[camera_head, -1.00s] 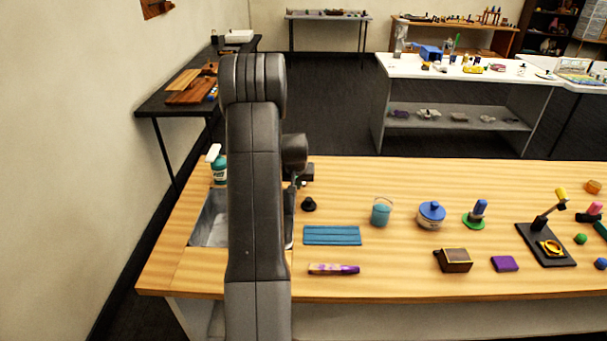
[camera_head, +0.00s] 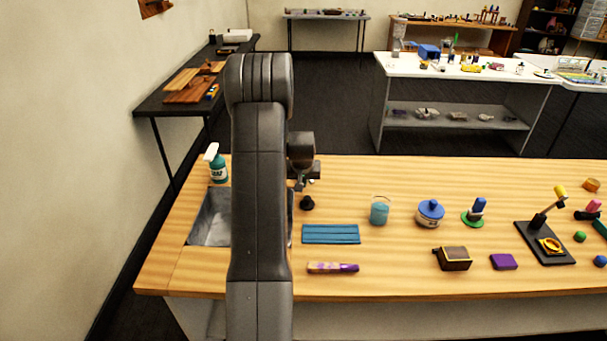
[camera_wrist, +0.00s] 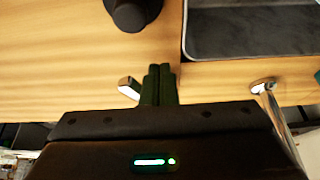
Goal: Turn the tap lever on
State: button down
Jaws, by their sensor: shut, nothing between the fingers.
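My gripper (camera_wrist: 160,72) is shut and empty, its two dark fingertips pressed together in the wrist view. A short chrome piece with a rounded end, which looks like the tap lever (camera_wrist: 127,88), shows just left of the fingers. It is very close to them; I cannot tell whether they touch. A chrome tap part (camera_wrist: 264,88), likely the spout, stands to the right, near the sink edge. In the head view my arm hides most of the tap, and the fingertips are hard to make out there.
The grey sink (camera_head: 212,218) lies left of and behind my arm; it also shows in the wrist view (camera_wrist: 250,38). A black knob (camera_head: 307,203), soap bottle (camera_head: 218,167), blue mat (camera_head: 331,234) and blue cup (camera_head: 380,212) stand around. Free wood lies behind the cup.

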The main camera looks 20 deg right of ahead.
jog(key=shift+s+d+b, duration=0.2)
jog(key=shift+d+b, duration=0.35)
dwell(0.6)
jog(key=shift+a, duration=0.1)
jog(key=shift+s+a+b, duration=0.15)
jog(key=shift+a+b, duration=0.2)
jog(key=shift+a, duration=0.15)
notch_tip(320, 180, up, 7)
jog(key=p, duration=0.3)
jog(key=shift+f, duration=0.1)
dwell(0.4)
